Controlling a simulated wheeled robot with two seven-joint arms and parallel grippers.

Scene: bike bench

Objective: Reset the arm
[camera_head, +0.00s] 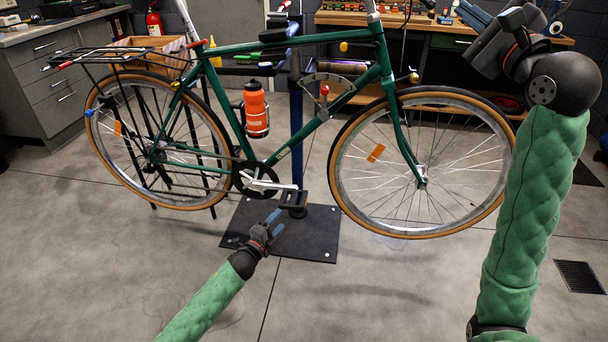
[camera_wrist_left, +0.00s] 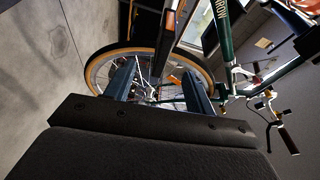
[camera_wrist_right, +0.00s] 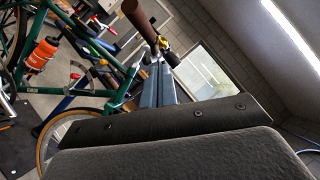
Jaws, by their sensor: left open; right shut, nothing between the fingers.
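My left gripper (camera_head: 274,219) is low in front of the bike, near the pedal (camera_head: 293,200) and just above the dark base plate in the picture. In the left wrist view its two fingers (camera_wrist_left: 160,72) are apart with nothing held between them; a bike wheel shows beyond them. My right arm rises at the right of the head view, with its dark wrist and hand (camera_head: 503,40) high beside the front wheel. In the right wrist view the right fingers (camera_wrist_right: 158,78) are together and empty, near the brown handlebar grip (camera_wrist_right: 138,18) in the picture.
A green bike (camera_head: 330,105) is held on a stand with a dark base plate (camera_head: 322,242). An orange bottle (camera_head: 255,106) sits on its frame. A workbench (camera_head: 440,24) stands behind, and grey drawers (camera_head: 48,85) stand at left. The front floor is clear.

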